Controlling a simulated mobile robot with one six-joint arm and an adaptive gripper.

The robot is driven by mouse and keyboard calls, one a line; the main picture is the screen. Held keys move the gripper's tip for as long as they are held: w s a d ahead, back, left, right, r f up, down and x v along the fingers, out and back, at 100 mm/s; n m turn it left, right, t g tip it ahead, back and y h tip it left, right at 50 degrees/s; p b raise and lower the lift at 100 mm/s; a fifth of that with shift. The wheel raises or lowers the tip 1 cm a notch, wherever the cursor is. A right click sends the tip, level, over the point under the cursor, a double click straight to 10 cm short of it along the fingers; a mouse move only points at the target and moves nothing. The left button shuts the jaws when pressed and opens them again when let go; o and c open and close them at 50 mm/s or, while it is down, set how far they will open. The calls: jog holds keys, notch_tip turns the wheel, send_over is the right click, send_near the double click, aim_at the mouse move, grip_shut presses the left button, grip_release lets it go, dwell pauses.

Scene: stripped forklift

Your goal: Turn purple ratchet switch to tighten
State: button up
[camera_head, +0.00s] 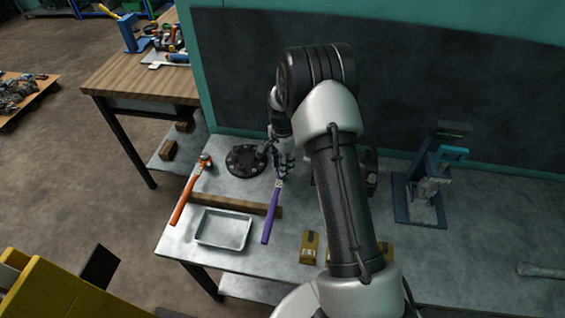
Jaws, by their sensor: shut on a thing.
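The purple-handled ratchet (271,217) rests on the metal bench, its handle crossing the wooden strip toward the front edge. Its silver head is at the far end, at my gripper's fingertips. My gripper (279,177) points down at the head and is shut on the ratchet there. The fingers partly cover the head. The small switch is too small to make out, and I cannot tell which way it is set.
A black round flange (246,160) and an orange hammer (188,194) lie left of the ratchet. A metal tray (223,230) is at front left, and yellow boxes (310,246) at front right. A blue-grey press (425,190) stands right. My arm hides part of the bench.

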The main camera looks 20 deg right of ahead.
dwell(0.3)
jog(key=o, duration=1.1)
notch_tip(320, 180, up, 12)
jog(key=shift+r, duration=0.1)
dwell(0.3)
